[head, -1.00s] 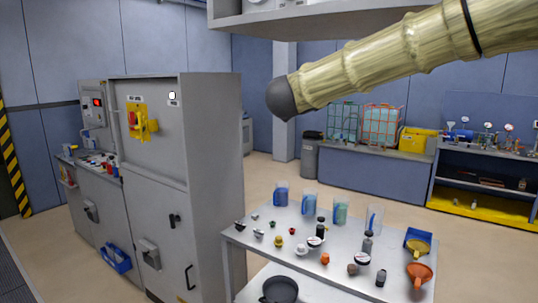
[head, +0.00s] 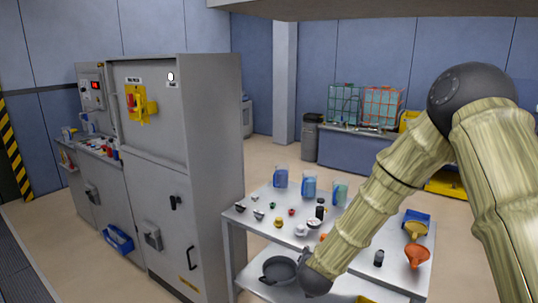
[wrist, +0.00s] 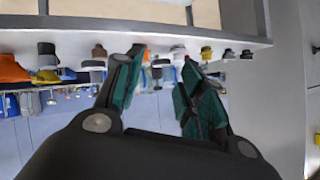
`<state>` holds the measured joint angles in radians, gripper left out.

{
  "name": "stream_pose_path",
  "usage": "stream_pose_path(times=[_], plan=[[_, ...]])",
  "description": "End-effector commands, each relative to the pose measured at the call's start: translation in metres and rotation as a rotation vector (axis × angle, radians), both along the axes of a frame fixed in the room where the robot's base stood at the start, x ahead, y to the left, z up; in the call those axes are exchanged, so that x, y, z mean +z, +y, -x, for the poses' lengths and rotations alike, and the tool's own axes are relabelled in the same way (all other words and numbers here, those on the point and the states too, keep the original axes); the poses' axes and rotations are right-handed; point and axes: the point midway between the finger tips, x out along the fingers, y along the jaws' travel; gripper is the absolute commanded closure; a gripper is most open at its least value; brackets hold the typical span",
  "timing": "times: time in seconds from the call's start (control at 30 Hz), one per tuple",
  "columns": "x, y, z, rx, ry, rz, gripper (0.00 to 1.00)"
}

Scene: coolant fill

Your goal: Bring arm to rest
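My gripper (wrist: 162,60) shows in the wrist view with its two dark green fingers apart. I see nothing held between them; the small items there look to be in the background. The gripper itself does not show in the head view. There my pale, wood-like arm (head: 385,190) is bent at a dark round joint at the upper right. One link slopes down to the left across the table (head: 228,218), ending in a dark rounded part near the table's front edge. The arm hides part of the tabletop. I cannot tell whether it touches the table.
Blue-tinted jugs (head: 309,186), caps, an orange funnel (head: 417,255) and a blue tray (head: 416,215) stand on the table. A dark pan (head: 279,269) sits on the lower shelf. A tall grey cabinet (head: 212,150) stands at left.

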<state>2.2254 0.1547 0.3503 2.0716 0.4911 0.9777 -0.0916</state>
Motion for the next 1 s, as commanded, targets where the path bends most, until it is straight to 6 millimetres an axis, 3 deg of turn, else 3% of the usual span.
stream_pose_path(times=[0.03, 0.2, 0.37, 0.5, 0.8, 1.0], plan=[[-0.027, -0.002, 0.017, 0.024, 0.047, 0.012, 0.61], [-0.103, -0.012, 0.078, 0.106, 0.196, 0.05, 0.61], [-0.166, -0.023, 0.145, 0.181, 0.345, 0.076, 0.61], [-0.213, -0.034, 0.211, 0.246, 0.48, 0.091, 0.61], [-0.279, -0.062, 0.367, 0.38, 0.784, 0.106, 0.61], [-0.294, -0.079, 0.455, 0.448, 0.953, 0.104, 0.61]])
